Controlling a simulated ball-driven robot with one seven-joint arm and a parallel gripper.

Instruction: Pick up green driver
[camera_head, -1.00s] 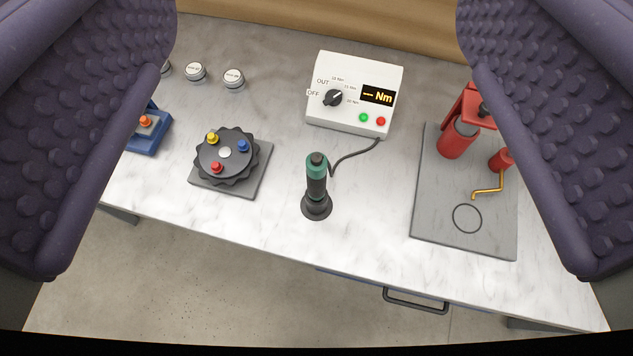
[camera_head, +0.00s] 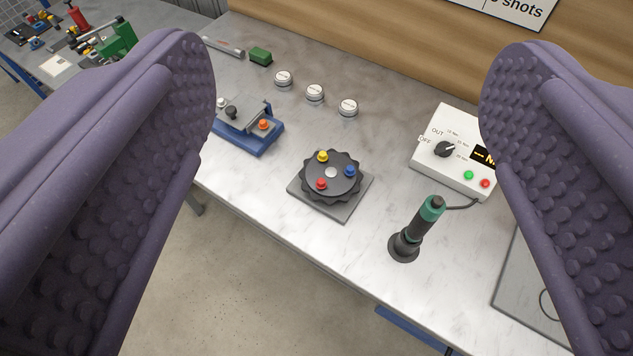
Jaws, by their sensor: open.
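The green driver (camera_head: 420,220) has a green upper part and a black body. It stands on a round black base near the front edge of the marble-look bench, right of the picture's middle. A cable runs from its top part toward the white controller. My gripper (camera_head: 345,190) is open, with one purple studded finger at each side of the picture. The driver shows between the fingers, closer to the right one. Nothing is held, and the fingers touch nothing that I can see.
The white controller box (camera_head: 458,150) stands behind the driver, partly hidden by the right finger. A black knobbed dial (camera_head: 331,175) on a grey plate sits left of the driver. A blue fixture (camera_head: 262,140), several round silver pieces (camera_head: 314,93) and a grey plate (camera_head: 525,285) share the bench (camera_head: 300,235).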

